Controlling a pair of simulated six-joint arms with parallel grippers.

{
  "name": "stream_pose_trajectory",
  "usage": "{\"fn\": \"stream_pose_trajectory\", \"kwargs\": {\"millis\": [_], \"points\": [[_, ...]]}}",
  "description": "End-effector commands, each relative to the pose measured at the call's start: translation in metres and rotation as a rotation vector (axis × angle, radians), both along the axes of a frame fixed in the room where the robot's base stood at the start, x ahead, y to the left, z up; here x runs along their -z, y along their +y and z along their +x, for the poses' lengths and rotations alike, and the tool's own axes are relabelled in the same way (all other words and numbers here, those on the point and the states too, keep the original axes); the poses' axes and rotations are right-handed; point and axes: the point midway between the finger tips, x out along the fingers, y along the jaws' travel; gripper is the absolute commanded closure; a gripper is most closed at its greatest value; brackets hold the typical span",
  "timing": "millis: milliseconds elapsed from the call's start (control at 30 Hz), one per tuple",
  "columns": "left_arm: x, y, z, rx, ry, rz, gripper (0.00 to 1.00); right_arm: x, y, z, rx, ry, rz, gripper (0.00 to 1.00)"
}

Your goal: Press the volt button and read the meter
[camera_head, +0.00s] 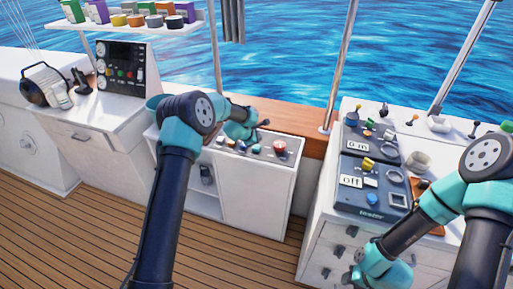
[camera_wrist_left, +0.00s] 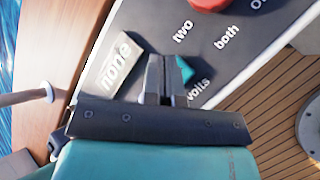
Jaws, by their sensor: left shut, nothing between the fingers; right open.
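The volt button is a small teal piece (camera_wrist_left: 185,70) beside the word "volts" on a dark panel (camera_wrist_left: 150,25); my left fingers partly hide it. My left gripper (camera_wrist_left: 167,68) is shut and empty, with its tips right beside the button. I cannot tell whether they touch it or whether it is pressed. The meter, a pale display (camera_wrist_left: 113,62) on the same panel, reads "none". In the head view my left gripper (camera_head: 262,123) is over the back of the middle cabinet's panel. My right gripper (camera_head: 352,278) is open, low before the right cabinet's drawers.
A red knob (camera_wrist_left: 208,3) with "two" and "both" marks sits on the same panel; it also shows in the head view (camera_head: 279,147). The right cabinet carries a dark panel (camera_head: 350,207) with an "off" display. A black instrument box (camera_head: 122,68) stands far left.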

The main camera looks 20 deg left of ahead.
Motion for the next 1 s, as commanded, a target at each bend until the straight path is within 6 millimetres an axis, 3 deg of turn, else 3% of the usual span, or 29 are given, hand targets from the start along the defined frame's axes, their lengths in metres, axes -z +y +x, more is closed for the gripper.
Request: {"fn": "stream_pose_trajectory", "kwargs": {"millis": [300,1000], "points": [[0.021,0.001,0.0,-0.001,-0.001,-0.001,1.0,0.0,0.0,0.0,0.0,0.0,0.0,0.57],[0.022,0.0,0.0,-0.001,-0.001,0.0,1.0,0.0,0.0,0.0,0.0,0.0,0.0,0.57]]}}
